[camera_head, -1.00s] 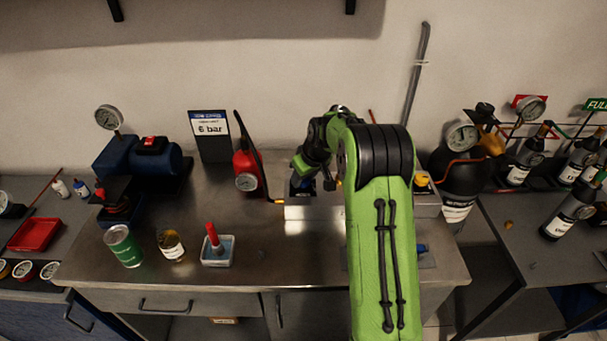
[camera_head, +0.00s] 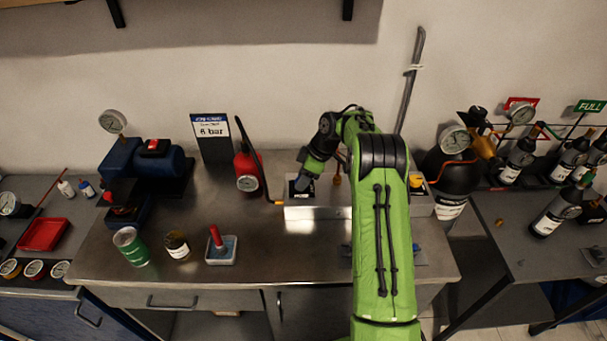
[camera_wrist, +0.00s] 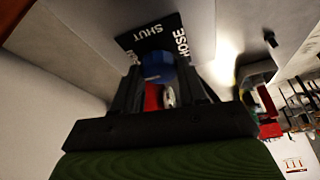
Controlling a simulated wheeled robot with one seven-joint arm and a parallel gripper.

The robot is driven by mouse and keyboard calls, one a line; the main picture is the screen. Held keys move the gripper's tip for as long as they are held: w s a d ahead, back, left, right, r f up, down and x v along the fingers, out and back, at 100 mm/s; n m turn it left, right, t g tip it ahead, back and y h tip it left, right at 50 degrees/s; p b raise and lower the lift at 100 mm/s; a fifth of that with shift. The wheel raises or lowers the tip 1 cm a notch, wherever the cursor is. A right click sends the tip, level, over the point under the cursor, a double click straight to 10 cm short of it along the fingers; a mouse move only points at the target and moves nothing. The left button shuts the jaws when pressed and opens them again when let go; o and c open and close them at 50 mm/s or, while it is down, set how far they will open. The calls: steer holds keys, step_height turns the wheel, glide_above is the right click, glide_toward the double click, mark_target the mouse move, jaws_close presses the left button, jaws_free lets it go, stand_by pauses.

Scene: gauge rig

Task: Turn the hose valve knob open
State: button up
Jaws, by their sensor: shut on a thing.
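The hose valve knob (camera_wrist: 158,68) is blue and sits against a black plate (camera_wrist: 140,40) with white lettering reading SHUT and HOSE in the wrist view. My gripper (camera_wrist: 163,80) has its two dark fingers on either side of the knob and is shut on it. In the head view my gripper (camera_head: 303,183) is over the left part of a steel box (camera_head: 318,212) on the bench. The dark plate there (camera_head: 293,187) is partly covered by the gripper, and the knob's turn angle cannot be read.
A "6 bar" sign (camera_head: 211,135), blue pump (camera_head: 160,165), green can (camera_head: 130,246) and white tray (camera_head: 221,252) are further left. A black tank (camera_head: 452,175) stands right.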

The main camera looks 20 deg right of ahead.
stand_by(0.4)
steer(key=o, duration=1.1)
steer(key=shift+c, duration=0.2)
steer(key=p+v, duration=0.3)
steer(key=v, duration=1.2)
steer(key=shift+d+r, duration=0.3)
steer(key=shift+r, duration=0.05)
